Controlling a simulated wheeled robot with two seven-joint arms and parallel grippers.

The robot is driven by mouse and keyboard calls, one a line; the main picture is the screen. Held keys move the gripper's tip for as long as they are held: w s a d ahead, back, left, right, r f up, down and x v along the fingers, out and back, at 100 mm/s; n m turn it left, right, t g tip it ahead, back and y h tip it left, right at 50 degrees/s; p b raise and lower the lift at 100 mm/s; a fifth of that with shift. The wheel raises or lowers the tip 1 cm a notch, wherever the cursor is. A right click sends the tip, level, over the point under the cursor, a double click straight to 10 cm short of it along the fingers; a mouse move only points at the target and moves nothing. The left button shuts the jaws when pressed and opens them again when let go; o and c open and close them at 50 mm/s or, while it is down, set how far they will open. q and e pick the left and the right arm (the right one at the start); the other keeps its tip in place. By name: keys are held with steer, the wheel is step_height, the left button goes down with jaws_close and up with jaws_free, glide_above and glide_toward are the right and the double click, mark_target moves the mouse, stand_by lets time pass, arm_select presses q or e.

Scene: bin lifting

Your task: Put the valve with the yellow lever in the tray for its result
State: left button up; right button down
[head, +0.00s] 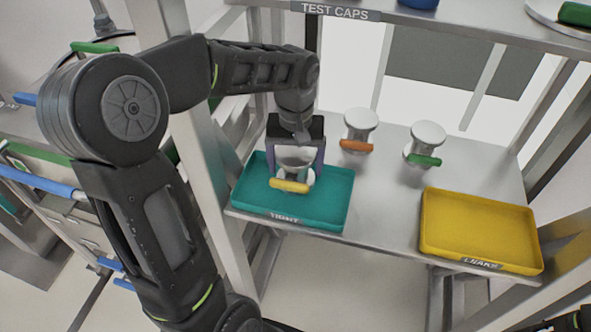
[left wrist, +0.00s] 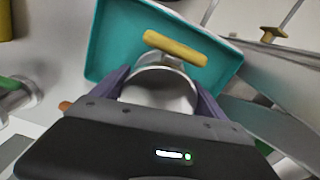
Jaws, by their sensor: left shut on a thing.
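The valve with the yellow lever (head: 289,186) has a white and metal round body and is over the teal tray (head: 330,215) in the head view. The tray's front label seems to read "TIGHT". My left gripper (head: 296,162) is shut on this valve, with a finger on each side of its body. In the left wrist view the yellow lever (left wrist: 175,47) lies across the teal tray (left wrist: 103,50), beyond the fingers. I cannot tell whether the valve's base touches the tray floor. A dark part of my right arm shows at the lower right corner; its gripper is not visible.
A yellow tray (head: 480,228), labelled apparently "LEAKS", is at the right front of the shelf. A valve with an orange lever (head: 357,145) and one with a green lever (head: 424,159) stand behind. Shelf posts flank the work area. An upper shelf (head: 450,30) labelled "TEST CAPS" hangs above.

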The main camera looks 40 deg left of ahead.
arm_select(q)
steer(key=shift+f, duration=1.3)
steer(key=shift+f, duration=0.1)
steer(key=o, duration=2)
step_height(320, 180, up, 12)
steer(key=shift+r, duration=0.1)
